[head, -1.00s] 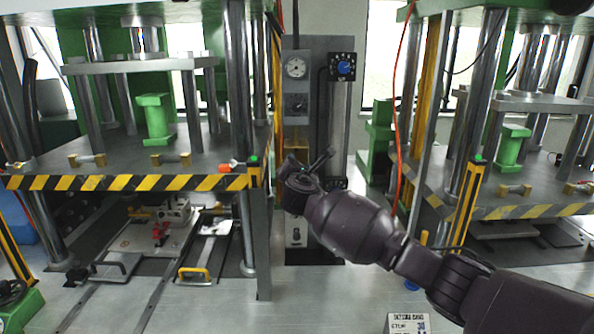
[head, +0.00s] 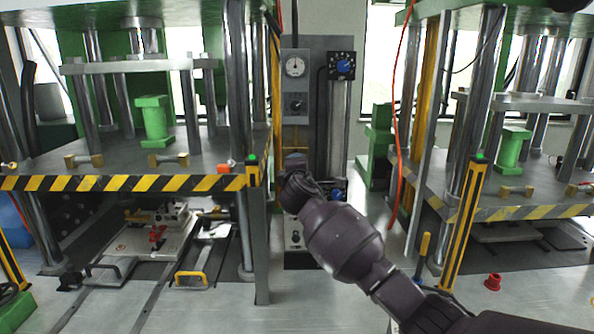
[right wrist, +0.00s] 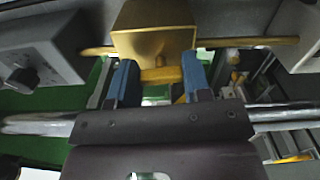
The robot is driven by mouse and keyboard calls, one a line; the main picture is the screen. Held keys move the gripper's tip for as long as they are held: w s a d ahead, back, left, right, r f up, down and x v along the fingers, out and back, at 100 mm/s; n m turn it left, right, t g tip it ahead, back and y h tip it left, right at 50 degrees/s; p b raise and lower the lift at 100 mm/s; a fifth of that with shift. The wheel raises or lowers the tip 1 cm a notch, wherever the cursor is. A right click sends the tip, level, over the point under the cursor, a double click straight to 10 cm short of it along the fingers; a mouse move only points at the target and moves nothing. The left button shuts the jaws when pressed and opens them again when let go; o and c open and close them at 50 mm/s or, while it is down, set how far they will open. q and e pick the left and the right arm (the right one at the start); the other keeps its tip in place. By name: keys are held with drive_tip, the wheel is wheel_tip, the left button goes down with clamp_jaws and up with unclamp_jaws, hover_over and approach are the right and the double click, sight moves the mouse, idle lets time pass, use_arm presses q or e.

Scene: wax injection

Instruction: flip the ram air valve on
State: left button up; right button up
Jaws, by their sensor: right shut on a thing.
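The ram air valve shows in the right wrist view as a brass block (right wrist: 152,32) on a thin brass pipe, with a yellow lever (right wrist: 160,75) under it. My right gripper (right wrist: 159,70) has its two blue fingers on either side of this lever, shut on it. In the head view my right gripper (head: 295,160) is in front of the grey control column, at the lower edge of a yellowish part (head: 294,137). My wrist hides the fingertips and the lever there. My left gripper is in neither current view.
The control column (head: 305,80) carries a gauge (head: 295,66) and a blue knob (head: 342,65). Presses with striped edges (head: 120,183) stand on both sides. An orange hose (head: 396,120) hangs right of the column.

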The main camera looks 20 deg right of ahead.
use_arm(q)
drive_tip(key=shift+f, duration=0.2)
use_arm(e)
drive_tip(key=shift+f+m, duration=0.1)
drive_tip(key=shift+m, duration=0.5)
use_arm(q)
drive_tip(key=shift+s+f, duration=0.25)
drive_tip(key=shift+s, duration=0.1)
use_arm(e)
drive_tip(key=o, duration=0.9)
use_arm(q)
drive_tip(key=shift+w+r, duration=0.1)
drive_tip(key=shift+w, duration=0.05)
drive_tip(key=shift+w, duration=0.1)
use_arm(e)
drive_tip(key=shift+s, duration=0.15)
